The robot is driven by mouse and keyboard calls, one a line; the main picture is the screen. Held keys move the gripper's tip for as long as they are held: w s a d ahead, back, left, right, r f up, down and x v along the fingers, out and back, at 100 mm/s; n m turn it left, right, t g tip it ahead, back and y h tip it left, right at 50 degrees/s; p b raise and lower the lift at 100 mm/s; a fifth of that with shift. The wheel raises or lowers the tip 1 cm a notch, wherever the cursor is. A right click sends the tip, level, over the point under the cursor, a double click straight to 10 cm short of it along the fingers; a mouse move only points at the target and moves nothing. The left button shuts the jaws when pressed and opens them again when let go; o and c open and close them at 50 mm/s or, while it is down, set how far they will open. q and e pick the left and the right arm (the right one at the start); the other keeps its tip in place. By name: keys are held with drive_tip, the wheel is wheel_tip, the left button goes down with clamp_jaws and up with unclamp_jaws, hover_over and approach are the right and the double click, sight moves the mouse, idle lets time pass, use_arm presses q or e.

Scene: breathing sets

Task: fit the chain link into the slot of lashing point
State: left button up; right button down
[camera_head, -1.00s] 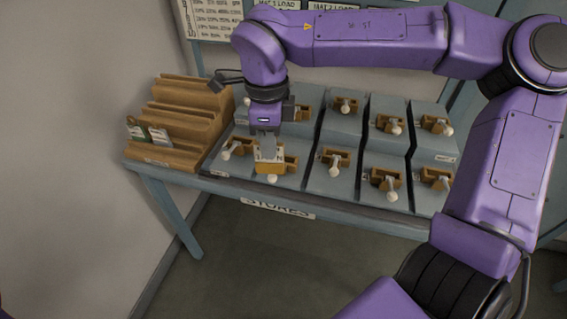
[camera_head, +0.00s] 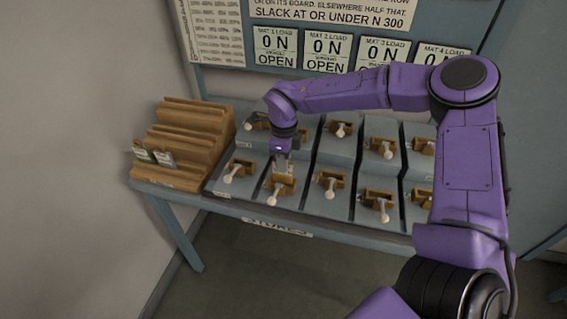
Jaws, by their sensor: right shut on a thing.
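My right gripper (camera_head: 283,170) is over the second holder from the left in the front row of the bench. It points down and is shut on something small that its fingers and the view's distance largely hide. I cannot tell whether this is the chain link. The brown holder (camera_head: 279,184) is directly under the fingertips, with a pale round-ended pin (camera_head: 271,200) slanting out of its front. I cannot make out which thing is the lashing point or its slot. My left gripper is not in view.
Several similar brown holders (camera_head: 330,181) with pale pins stand on grey stepped blocks. A stepped wooden rack (camera_head: 187,135) with small cards stands at the left. The bench front carries a STORES label (camera_head: 277,227). Load signs (camera_head: 275,46) hang behind. The floor in front is clear.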

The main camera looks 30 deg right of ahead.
drive_tip(key=shift+f, duration=0.8)
drive_tip(key=shift+w+f, duration=0.15)
drive_tip(key=shift+f, duration=0.25)
drive_tip(key=c, duration=1.5)
unclamp_jaws()
drive_tip(key=shift+s+a+f, duration=0.1)
drive_tip(key=shift+s, duration=0.1)
drive_tip(key=shift+c, duration=0.2)
drive_tip(key=o, duration=0.4)
drive_tip(key=shift+w, duration=0.1)
drive_tip(key=shift+o, duration=0.2)
drive_tip(key=shift+r, duration=0.3)
wheel_tip(320, 180, up, 12)
drive_tip(key=shift+f+b, duration=0.1)
drive_tip(key=shift+b, duration=0.9)
